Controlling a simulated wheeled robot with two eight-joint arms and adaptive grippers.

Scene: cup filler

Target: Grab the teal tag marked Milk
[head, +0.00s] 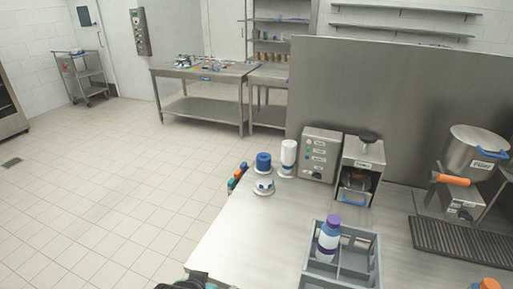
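I cannot make out a teal tag marked Milk for certain. Small coloured pieces (237,176), orange, blue and teal-like, show at the counter's left edge, too small to read. A dark shape (188,283) with a teal edge is cut off at the bottom; it seems to be part of my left gripper, and its fingers cannot be told apart. My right gripper is not in view.
On the steel counter (245,228) stand a blue-topped item (263,162), a white bottle (289,153), a control box (320,155), a dispenser (362,165), a pot (472,150) and a grey divided crate (374,262) holding a purple-capped bottle (328,240).

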